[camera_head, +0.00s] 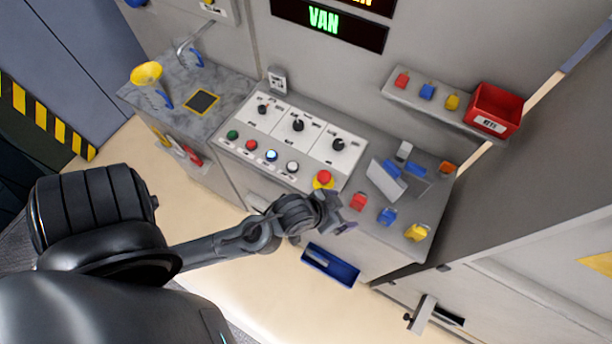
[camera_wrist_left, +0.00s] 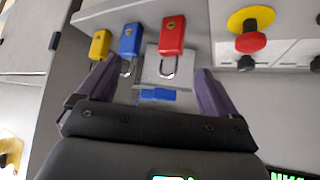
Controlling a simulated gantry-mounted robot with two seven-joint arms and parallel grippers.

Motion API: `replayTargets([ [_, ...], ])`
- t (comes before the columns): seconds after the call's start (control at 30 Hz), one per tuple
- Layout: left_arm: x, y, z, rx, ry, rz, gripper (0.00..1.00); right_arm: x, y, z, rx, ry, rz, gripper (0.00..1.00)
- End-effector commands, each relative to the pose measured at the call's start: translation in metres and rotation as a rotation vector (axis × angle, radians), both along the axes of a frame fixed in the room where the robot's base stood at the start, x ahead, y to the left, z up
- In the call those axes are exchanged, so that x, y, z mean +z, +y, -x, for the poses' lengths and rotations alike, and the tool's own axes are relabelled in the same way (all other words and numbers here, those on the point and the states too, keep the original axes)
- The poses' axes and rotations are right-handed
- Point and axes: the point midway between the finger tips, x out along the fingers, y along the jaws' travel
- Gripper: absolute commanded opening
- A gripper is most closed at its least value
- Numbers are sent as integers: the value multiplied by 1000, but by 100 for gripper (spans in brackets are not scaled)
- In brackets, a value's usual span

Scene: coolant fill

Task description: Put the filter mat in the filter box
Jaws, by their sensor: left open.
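My left gripper (camera_head: 342,213) is in front of the counter's front edge, just left of a red padlock. In the left wrist view its two fingers (camera_wrist_left: 153,86) are spread, with nothing held between them. I cannot tell for certain which thing is the filter mat or the filter box. A blue open tray (camera_head: 345,270) with a pale piece in it shows below the gripper, beneath the counter edge. A tilted pale panel (camera_head: 385,180) with blue parts stands on the counter. A grey plate with a blue piece (camera_wrist_left: 157,95) shows beyond the fingers. My right gripper is not seen.
A red padlock (camera_head: 358,201), a blue padlock (camera_head: 386,217) and a yellow padlock (camera_head: 416,232) line the counter's right front. A button panel (camera_head: 262,138) with a red stop button (camera_head: 323,179) is to the left. A shelf holds a red bin (camera_head: 495,108).

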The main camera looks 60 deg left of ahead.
Motion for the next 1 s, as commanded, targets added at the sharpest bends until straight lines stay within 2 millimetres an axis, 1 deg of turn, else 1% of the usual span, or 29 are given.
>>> replayTargets([
  [0.03, -2, 2, 18, -20, 75, -9, 93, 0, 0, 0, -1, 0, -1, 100],
  [0.1, -5, 4, 42, -49, 179, -28, 93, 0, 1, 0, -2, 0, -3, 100],
  [0.2, -7, 9, 70, -78, 296, -58, 94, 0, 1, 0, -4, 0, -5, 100],
  [0.33, -6, 15, 93, -97, 386, -87, 94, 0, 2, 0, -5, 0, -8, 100],
  [0.47, -6, 16, 99, -104, 412, -97, 94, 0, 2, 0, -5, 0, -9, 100],
  [0.83, -6, 16, 98, -105, 408, -97, 94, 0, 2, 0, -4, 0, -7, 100],
  [0.93, -3, 15, 92, -107, 370, -94, 94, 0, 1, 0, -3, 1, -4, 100],
  [1.0, 0, 15, 81, -100, 311, -84, 94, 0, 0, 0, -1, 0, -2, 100],
])
